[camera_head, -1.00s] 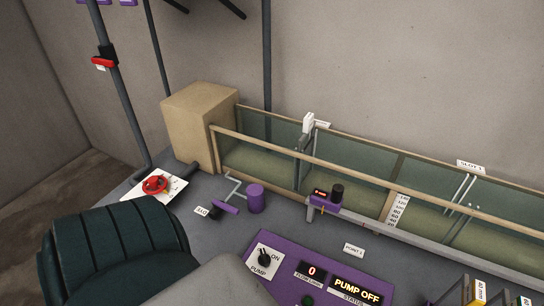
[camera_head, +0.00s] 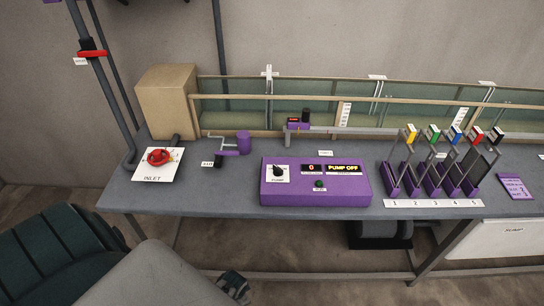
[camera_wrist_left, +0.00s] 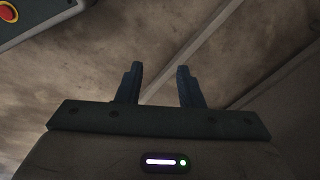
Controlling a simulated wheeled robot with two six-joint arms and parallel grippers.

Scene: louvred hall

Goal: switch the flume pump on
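The purple pump console (camera_head: 345,190) stands on the grey bench, near the middle of the head view. Its black pump knob (camera_head: 278,171) sits on a white plate at the console's left. A lit display (camera_head: 344,168) reads PUMP OFF, and a smaller display (camera_head: 311,167) reads 0. A green button (camera_head: 319,184) is below them. My left gripper (camera_wrist_left: 160,85) is open and empty in the wrist view, with floor behind its fingers. In the head view its dark end (camera_head: 235,284) shows low, in front of and below the bench, well apart from the knob. My right gripper is out of view.
A red inlet handwheel (camera_head: 159,157) is at the bench's left end. A purple cylinder (camera_head: 243,142) with a crank stands behind the console's left. The glass flume (camera_head: 240,108) runs along the back. A rack (camera_head: 436,203) with coloured-topped gauges stands right of the console.

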